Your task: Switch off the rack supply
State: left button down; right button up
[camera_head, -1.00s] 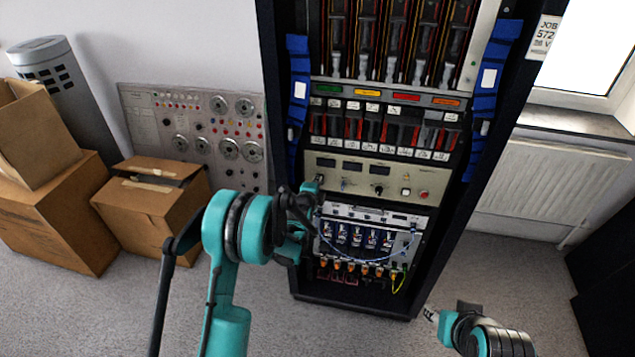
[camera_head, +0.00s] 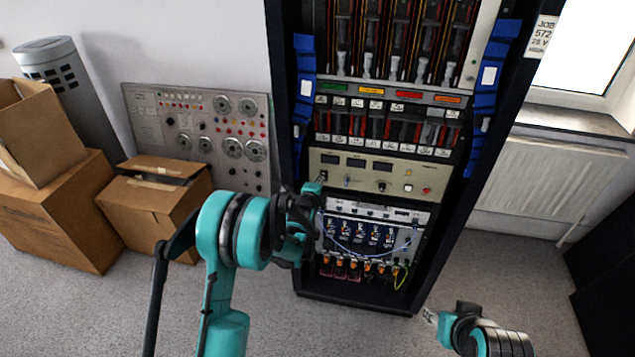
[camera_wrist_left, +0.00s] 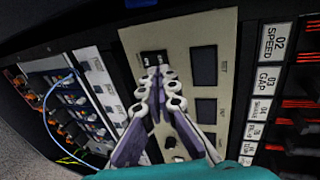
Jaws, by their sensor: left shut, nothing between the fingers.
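The rack supply is a beige panel (camera_head: 365,172) in the dark rack, with dark displays, knobs and a red button (camera_head: 426,190). My left gripper (camera_head: 316,187) is at the panel's left end, shut and empty. In the left wrist view the same beige panel (camera_wrist_left: 222,38) fills the middle. There my left gripper's fingertips (camera_wrist_left: 156,72) are together at a black switch piece (camera_wrist_left: 154,58) at the panel's end, partly hiding it. I cannot tell whether they touch it or how the switch is set. My right gripper (camera_head: 430,316) is low at right, away from the rack; its jaws are too small to judge.
Below the panel is a module unit (camera_head: 420,217) with blue and yellow cables. Blue straps (camera_head: 305,90) run down the rack's sides. Cardboard boxes (camera_head: 150,208) and a grey dial panel (camera_head: 195,130) stand left. Carpet floor (camera_head: 300,330) is clear in front.

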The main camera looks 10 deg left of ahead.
pick_arm(q)
jog(key=r+p+v, duration=0.1)
jog(key=p+v, duration=0.2)
jog(key=v, duration=0.6)
pick_arm(e)
notch_tip(320, 180, up, 3)
jog(key=shift+w+r, duration=0.1)
jog(key=shift+w, duration=0.05)
pick_arm(q)
jog(key=shift+s+r, duration=0.1)
jog(key=shift+r, duration=0.05)
jog(key=s+r+n+g, duration=0.2)
jog(key=s+r+n, duration=0.25)
jog(key=s, duration=0.25)
jog(key=s+r+n+g, duration=0.2)
jog(key=s+r+n, duration=0.25)
jog(key=s, duration=0.35)
jog(key=s+f+n+g, duration=0.1)
jog(key=s+n+g, duration=0.2)
jog(key=s+n, duration=0.6)
jog(key=s, duration=1)
jog(key=shift+s+a+f, duration=0.15)
jog(key=shift+s+f, duration=0.05)
jog(key=shift+s, duration=0.1)
jog(key=shift+r, duration=0.1)
pick_arm(e)
jog(key=shift+c, duration=0.3)
